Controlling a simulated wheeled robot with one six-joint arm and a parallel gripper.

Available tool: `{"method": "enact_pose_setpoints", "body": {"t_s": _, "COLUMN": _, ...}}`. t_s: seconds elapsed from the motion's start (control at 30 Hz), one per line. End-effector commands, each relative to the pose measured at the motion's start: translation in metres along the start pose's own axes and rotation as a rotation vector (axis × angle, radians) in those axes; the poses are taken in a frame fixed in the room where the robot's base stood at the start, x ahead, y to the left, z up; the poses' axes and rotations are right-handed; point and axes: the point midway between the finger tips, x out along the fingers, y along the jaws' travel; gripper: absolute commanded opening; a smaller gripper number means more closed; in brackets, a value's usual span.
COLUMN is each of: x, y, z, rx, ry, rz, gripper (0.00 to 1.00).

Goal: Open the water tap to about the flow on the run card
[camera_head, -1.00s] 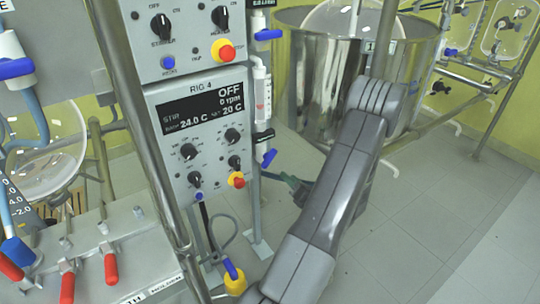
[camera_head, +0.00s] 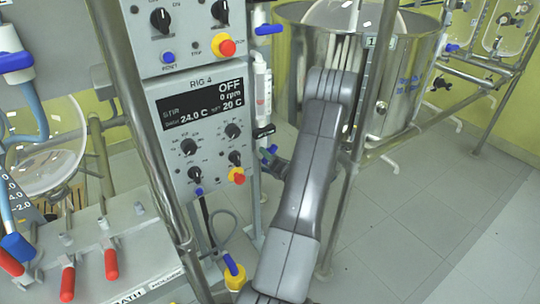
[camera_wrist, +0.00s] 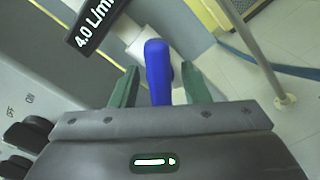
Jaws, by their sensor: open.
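The water tap's blue lever (camera_wrist: 157,70) stands between the two green fingers of my gripper (camera_wrist: 160,68) in the wrist view. The fingers are apart, one on each side of it; contact cannot be told. A black label (camera_wrist: 92,28) reading 4.0 L/min is above left of the lever. In the head view my gripper (camera_head: 276,163) is at the foot of the clear flow meter (camera_head: 262,92), beside the small blue lever (camera_head: 271,150), which it partly hides. The meter's reading is too small to read.
The RIG 4 panel (camera_head: 207,125) with knobs and red-yellow buttons is left of the meter. Another blue lever (camera_head: 268,29) is above it. A steel vessel (camera_head: 400,80) and metal posts stand right. Red-handled valves (camera_head: 110,264) are lower left. The right floor is clear.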

Motion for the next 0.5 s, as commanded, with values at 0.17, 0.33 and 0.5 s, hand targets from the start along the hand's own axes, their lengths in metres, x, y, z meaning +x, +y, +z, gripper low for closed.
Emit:
{"method": "enact_pose_setpoints", "body": {"t_s": 0.17, "x": -0.0003, "y": 0.0000, "z": 0.0001, "rx": 0.000, "ry": 0.000, "rz": 0.000, "gripper": 0.30}}
{"method": "enact_pose_setpoints", "body": {"t_s": 0.33, "x": -0.0004, "y": -0.0001, "z": 0.0002, "rx": 0.000, "ry": 0.000, "rz": 0.000, "gripper": 0.04}}
{"method": "enact_pose_setpoints", "body": {"t_s": 0.5, "x": -0.0005, "y": 0.0004, "z": 0.0009, "rx": 0.042, "ry": 0.000, "rz": 0.000, "gripper": 0.04}}
